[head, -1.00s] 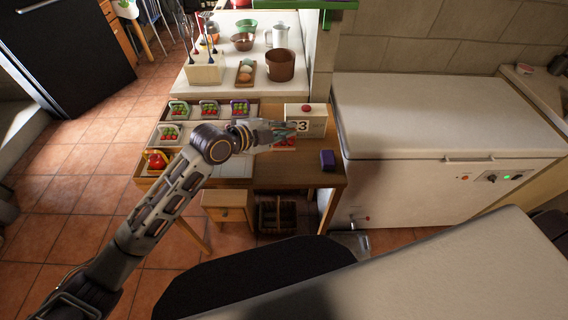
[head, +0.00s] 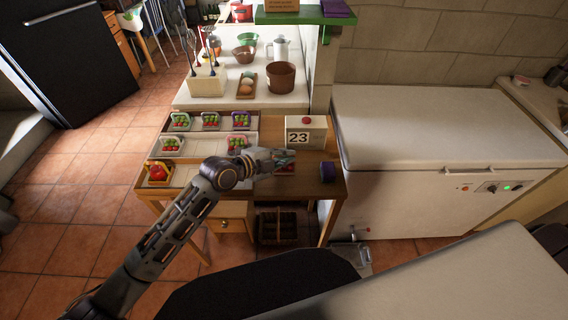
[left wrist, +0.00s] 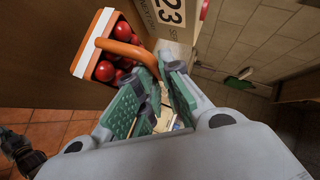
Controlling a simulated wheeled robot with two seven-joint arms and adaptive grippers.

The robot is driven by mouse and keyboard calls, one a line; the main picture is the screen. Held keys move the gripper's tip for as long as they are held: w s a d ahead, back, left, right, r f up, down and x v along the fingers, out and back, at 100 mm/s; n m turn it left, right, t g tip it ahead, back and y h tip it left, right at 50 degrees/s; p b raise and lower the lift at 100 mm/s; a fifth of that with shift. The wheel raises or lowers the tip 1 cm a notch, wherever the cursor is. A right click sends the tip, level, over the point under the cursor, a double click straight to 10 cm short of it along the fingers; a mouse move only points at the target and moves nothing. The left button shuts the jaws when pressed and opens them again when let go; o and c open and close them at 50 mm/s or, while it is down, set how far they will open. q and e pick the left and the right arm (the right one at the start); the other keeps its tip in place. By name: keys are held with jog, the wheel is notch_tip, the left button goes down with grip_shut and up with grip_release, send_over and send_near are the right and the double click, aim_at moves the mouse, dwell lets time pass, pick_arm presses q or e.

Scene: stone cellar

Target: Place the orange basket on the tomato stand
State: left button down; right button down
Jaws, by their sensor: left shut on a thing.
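The orange basket (left wrist: 88,52) shows at upper left in the left wrist view, holding several red tomatoes. My left gripper (left wrist: 160,92) is shut on its orange handle. In the head view the left gripper (head: 284,156) is over the right part of the wooden table; only a small red bit of the basket (head: 286,169) shows below it. The tomato stand (head: 190,172) is a stepped tray left of the gripper. Small baskets sit in its back, middle and front rows, with pale empty spots between them. My arm hides part of its front. My right gripper is out of view.
A box marked 23 with a red button (head: 305,132) stands just behind the gripper. A purple box (head: 328,171) is at the table's right edge. A white chest freezer (head: 445,160) stands to the right. A brown pot (head: 281,77) is on the counter behind.

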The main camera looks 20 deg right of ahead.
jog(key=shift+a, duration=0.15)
pick_arm(q)
jog(key=shift+f, duration=1.85)
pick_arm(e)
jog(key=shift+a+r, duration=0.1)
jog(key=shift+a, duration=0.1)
pick_arm(q)
jog(key=shift+f, duration=0.15)
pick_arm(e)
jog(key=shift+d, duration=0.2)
pick_arm(q)
jog(key=c, duration=1.6)
grip_release()
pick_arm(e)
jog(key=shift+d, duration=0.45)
pick_arm(q)
jog(key=shift+o, duration=0.2)
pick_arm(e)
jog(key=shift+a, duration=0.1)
